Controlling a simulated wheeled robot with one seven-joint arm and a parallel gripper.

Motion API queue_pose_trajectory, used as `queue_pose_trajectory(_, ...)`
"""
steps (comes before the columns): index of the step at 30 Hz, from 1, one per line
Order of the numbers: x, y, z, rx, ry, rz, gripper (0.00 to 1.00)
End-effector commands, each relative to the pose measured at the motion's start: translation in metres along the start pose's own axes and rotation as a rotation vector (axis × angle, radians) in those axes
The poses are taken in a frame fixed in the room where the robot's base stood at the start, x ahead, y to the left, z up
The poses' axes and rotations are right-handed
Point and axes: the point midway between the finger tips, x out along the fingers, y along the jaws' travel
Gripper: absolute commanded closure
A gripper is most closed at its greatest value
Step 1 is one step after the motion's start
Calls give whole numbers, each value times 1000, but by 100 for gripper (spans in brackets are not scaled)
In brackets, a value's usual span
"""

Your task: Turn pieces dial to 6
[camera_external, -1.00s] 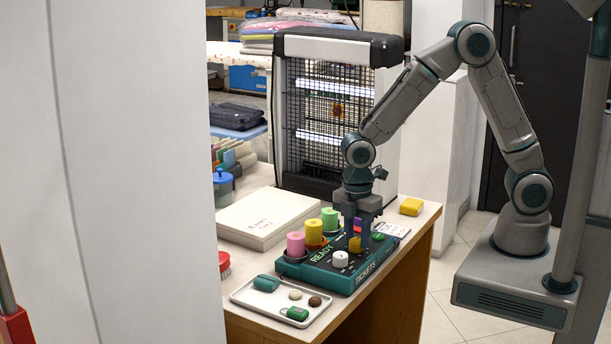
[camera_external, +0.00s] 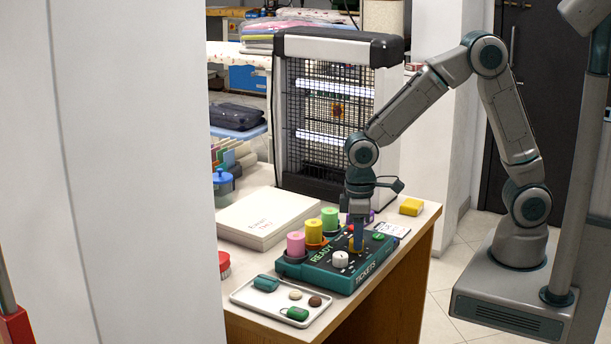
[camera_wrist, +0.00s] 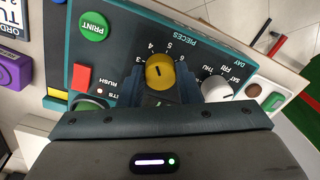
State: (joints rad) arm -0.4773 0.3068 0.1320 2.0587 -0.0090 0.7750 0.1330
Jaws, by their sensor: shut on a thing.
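The yellow pieces dial (camera_wrist: 160,70) sits on the green ticket machine (camera_external: 322,268), under its printed word PIECES. In the wrist view the dial has a short dark mark pointing roughly toward the upper middle of the number scale; the exact number it meets is hard to tell. My gripper (camera_external: 357,243) points straight down over the machine. Its dark fingers stand on either side of the dial, shut on it. In the external view the fingers mostly hide the dial. The white day dial (camera_wrist: 216,88) is close beside the right finger in the wrist view.
The green PRINT button (camera_wrist: 93,27) and a red rush switch (camera_wrist: 81,77) are near the dial. A tray (camera_external: 250,296) with small items lies in front.

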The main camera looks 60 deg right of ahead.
Motion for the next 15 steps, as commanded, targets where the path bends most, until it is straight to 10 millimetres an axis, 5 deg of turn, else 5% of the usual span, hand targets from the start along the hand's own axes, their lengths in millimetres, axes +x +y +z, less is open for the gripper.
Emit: queue_pose_trajectory(15, 0, -2, -1, 488, 21, -2, 92)
